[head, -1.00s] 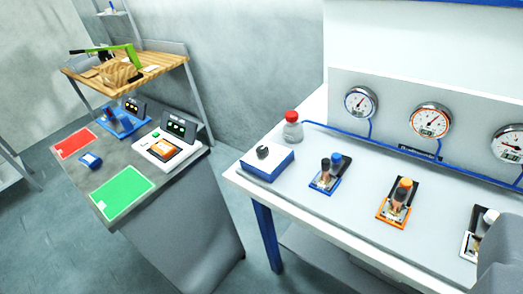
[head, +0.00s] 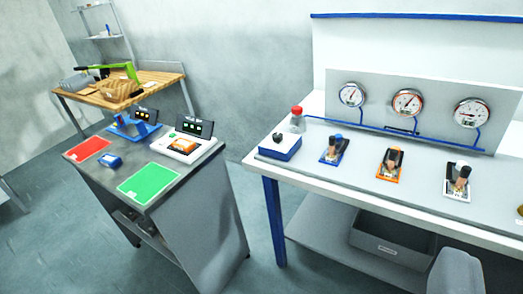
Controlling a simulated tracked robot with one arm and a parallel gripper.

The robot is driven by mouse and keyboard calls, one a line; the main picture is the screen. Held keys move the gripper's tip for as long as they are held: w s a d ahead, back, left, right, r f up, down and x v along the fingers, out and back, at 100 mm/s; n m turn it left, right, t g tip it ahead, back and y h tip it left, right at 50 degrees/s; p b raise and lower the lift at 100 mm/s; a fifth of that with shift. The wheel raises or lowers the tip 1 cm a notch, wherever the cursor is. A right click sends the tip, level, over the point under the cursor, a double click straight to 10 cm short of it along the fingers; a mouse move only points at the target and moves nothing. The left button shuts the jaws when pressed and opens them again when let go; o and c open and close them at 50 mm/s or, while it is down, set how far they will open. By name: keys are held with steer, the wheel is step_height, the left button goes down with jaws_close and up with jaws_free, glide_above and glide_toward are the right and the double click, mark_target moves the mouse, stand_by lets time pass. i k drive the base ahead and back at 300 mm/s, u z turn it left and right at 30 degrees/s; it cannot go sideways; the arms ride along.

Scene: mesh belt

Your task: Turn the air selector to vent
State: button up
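A blue-and-white box with a black knob on top (head: 280,146) sits at the left end of the white bench (head: 262,162); it looks like the air selector. Any markings on it are too small to read, so I cannot tell where the knob points. My gripper's fingers do not show in the view. A grey rounded shape at the bottom right edge may be part of my own arm.
A red-capped bottle (head: 297,121) stands just behind the box. To its right are blue (head: 334,150), orange (head: 390,164) and white (head: 458,180) lever valves, under several gauges on a panel (head: 430,100). A grey cart (head: 200,215) stands left, across a floor gap.

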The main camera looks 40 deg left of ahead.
mark_target(277, 137)
steer(key=z, duration=0.15)
steer(key=k, duration=0.3)
steer(key=u, duration=1.05)
steer(key=i, duration=2.25)
steer(key=z, duration=0.85)
